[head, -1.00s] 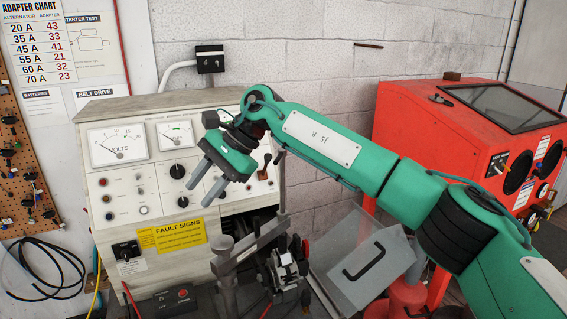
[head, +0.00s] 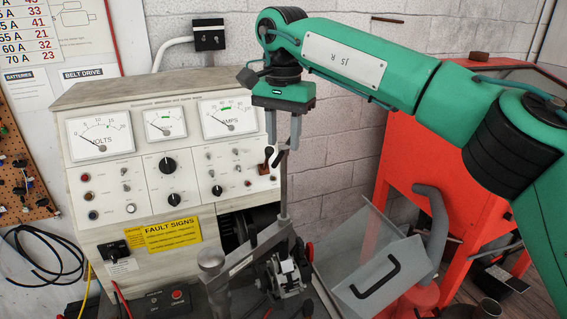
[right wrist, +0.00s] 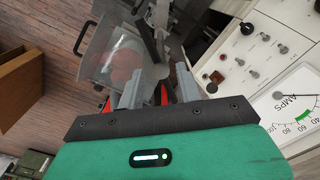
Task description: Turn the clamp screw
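The clamp (head: 245,255) is a grey metal frame at the front right of the test bench. Its upright screw (head: 283,195) rises from it, with a short tilted cross handle (head: 279,156) at the top. My right gripper (head: 283,138) points down with its two grey fingers apart and empty. In the head view its fingertips are just above and around the handle's top; I cannot tell whether they touch. My left gripper is not in view.
The bench panel (head: 130,175) with dials, knobs and a black-knobbed lever (head: 268,151) stands close to the left of my gripper. A clear guard with a black handle (head: 375,280) is right of the clamp. A red cabinet (head: 425,190) stands at the right.

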